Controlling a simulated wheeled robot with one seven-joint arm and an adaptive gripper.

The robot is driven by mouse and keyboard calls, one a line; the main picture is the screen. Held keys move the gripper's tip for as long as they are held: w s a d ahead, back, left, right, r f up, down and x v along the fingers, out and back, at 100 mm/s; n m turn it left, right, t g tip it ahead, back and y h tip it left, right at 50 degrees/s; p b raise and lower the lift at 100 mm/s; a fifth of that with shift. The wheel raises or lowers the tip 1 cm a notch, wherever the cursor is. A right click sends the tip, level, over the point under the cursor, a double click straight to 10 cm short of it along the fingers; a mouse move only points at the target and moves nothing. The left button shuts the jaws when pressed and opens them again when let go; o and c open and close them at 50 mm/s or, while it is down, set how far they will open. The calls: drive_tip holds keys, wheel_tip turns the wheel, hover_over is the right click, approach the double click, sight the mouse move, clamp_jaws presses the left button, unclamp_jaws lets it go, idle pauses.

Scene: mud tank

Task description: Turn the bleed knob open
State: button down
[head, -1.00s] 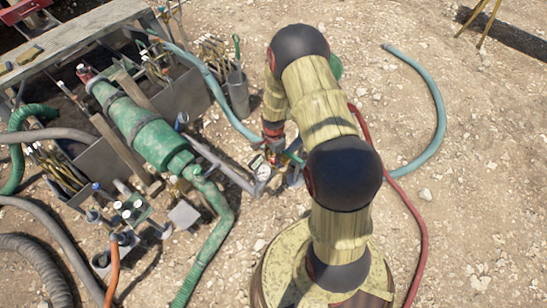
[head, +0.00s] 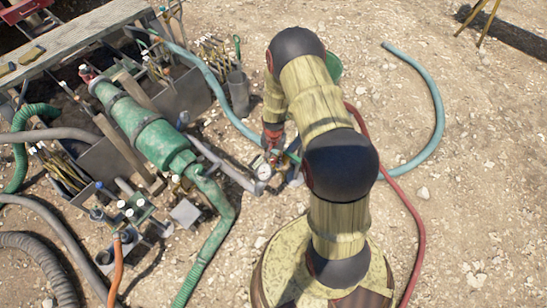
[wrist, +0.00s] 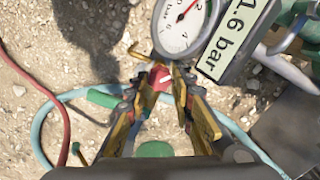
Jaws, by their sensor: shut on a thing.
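The bleed knob (wrist: 161,77) is red with a pale mark and sits just below the pressure gauge in the wrist view. My gripper (wrist: 159,84) has its yellow fingers on either side of the knob and is shut on it. In the head view the gauge (head: 264,172) stands near the arm's end, where the knob is too small to make out.
A green pump body (head: 160,140) and hoses lie left of the gauge. A blue hose (head: 437,100) and a red hose (head: 418,225) curve over the gravel at right. A grey bucket (head: 238,92) holding rods stands behind. Open gravel lies to the right.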

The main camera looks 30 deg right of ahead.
sight(274, 159)
idle(0.3)
drive_tip(key=c, duration=1.5)
unclamp_jaws()
drive_tip(key=shift+c, duration=0.2)
drive_tip(key=shift+r, duration=0.1)
wheel_tip(274, 159, up, 12)
